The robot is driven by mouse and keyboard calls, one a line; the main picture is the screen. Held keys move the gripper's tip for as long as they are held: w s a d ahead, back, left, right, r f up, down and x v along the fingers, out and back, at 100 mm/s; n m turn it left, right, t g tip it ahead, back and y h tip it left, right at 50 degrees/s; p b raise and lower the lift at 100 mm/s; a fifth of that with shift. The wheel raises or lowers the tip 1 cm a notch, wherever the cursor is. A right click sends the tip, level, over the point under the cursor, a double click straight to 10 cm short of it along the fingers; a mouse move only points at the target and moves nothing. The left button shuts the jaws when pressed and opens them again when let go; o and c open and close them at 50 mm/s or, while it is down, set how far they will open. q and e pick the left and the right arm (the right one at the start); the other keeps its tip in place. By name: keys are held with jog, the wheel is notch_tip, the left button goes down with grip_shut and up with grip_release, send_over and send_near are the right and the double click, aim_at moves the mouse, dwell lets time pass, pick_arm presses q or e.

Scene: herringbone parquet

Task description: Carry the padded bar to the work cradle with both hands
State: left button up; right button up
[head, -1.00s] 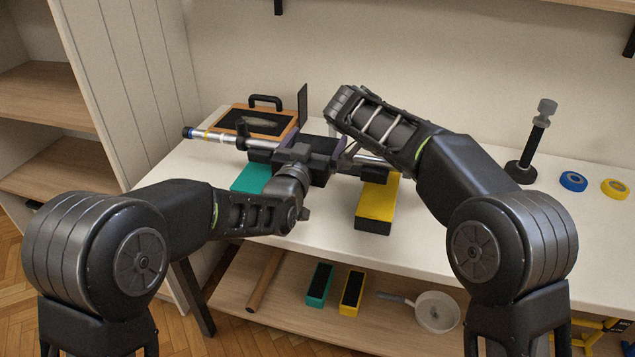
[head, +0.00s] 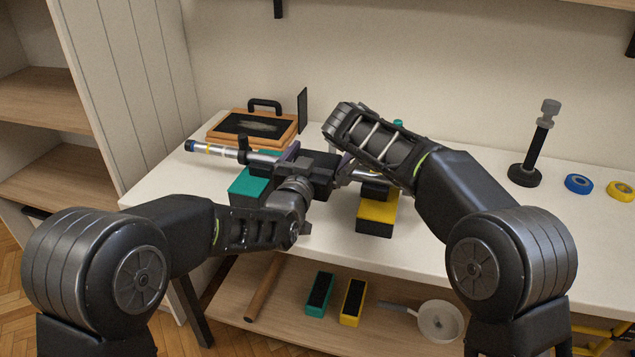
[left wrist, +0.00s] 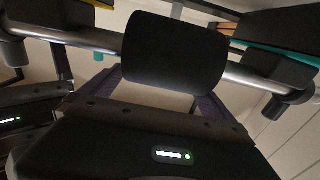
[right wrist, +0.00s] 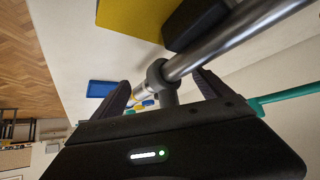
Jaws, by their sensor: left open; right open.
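The padded bar (head: 219,150) is a metal tube with a blue end, lying across a teal block (head: 248,187) and a yellow block (head: 376,214) with dark tops on the table. These blocks look like the work cradle; exact contact is partly hidden. My left gripper (head: 308,166) is open at the bar's middle. In the left wrist view, the black pad (left wrist: 176,53) lies across its fingers. My right gripper (right wrist: 166,88) is open, with the bar's short collared stub (right wrist: 161,82) between its fingers. My right forearm hides that end in the head view.
A wooden case (head: 252,128) with a black handle stands behind the bar. A lower shelf (head: 300,325) holds small blocks and a pan (head: 440,320).

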pick_arm(q)
jog(key=shift+a+f, duration=0.1)
pick_arm(e)
jog(key=shift+d, duration=0.1)
pick_arm(q)
jog(key=shift+s+a, duration=0.15)
jog(key=shift+s, duration=0.2)
pick_arm(e)
jog(key=shift+r, duration=0.1)
pick_arm(q)
jog(key=v, duration=1.1)
jog(key=shift+s, duration=0.1)
pick_arm(e)
jog(key=v, duration=0.7)
jog(key=shift+r, duration=0.15)
jog(key=shift+s, duration=0.1)
